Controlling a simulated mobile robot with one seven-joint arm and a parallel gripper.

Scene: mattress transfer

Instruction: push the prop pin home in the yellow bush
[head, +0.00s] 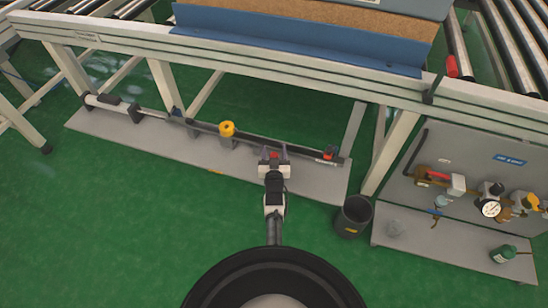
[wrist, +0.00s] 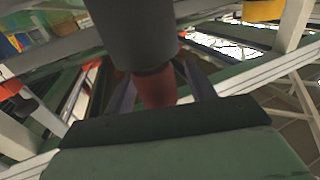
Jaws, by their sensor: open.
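The yellow bush (head: 227,128) stands on a grey block on the long base plate under the conveyor frame. In the head view my gripper (head: 274,152) is to the right of the bush and apart from it, with its two fingers spread. A red piece (head: 274,156) shows between the fingers. The wrist view shows a red-orange tapered piece (wrist: 155,88) below a dark grey cylinder (wrist: 138,35), between the fingers of my gripper (wrist: 160,80). I cannot tell whether this is the prop pin, or whether the fingers touch it.
A long dark bar (head: 270,145) lies along the grey base plate (head: 190,152), with a red-topped fitting (head: 330,152) at its right end. A black bin (head: 353,217) and a panel with valves and a gauge (head: 490,208) stand right.

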